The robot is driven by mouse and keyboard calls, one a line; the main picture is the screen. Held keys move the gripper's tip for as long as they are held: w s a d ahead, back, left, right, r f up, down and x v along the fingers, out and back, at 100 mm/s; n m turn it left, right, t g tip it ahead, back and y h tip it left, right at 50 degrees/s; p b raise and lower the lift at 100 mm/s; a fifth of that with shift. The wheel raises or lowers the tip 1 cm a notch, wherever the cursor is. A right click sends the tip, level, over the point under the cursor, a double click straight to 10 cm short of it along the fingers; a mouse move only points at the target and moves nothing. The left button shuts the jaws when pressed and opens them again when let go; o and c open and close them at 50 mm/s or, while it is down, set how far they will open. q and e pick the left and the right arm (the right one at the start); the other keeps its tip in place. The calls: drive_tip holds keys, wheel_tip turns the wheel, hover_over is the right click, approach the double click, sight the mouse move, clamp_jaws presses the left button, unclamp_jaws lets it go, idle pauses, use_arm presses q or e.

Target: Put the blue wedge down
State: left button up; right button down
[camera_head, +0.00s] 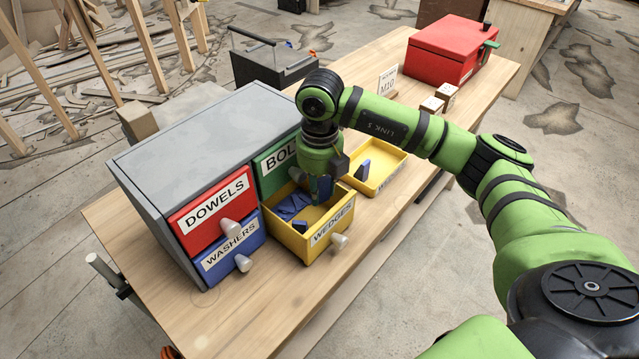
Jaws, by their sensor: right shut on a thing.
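My right gripper (322,190) points down at the open yellow drawer labelled WEDGES (312,247). It is shut on a blue wedge, which is mostly hidden by the fingers. Several blue wedges (290,206) lie in the left part of the drawer, and a dark piece (300,226) is near its front. My left gripper is out of view.
The grey cabinet (200,135) has shut drawers for DOWELS (212,212), WASHERS (230,250) and a green one (275,165). A sign (387,82), small wooden blocks (438,98) and a red box (450,50) stand at the back. The wooden table's front (235,315) is clear.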

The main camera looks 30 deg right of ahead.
drive_tip(key=shift+f+b, duration=0.5)
drive_tip(key=shift+f, duration=0.05)
drive_tip(key=shift+f, duration=0.1)
drive_tip(key=c, duration=1.2)
unclamp_jaws()
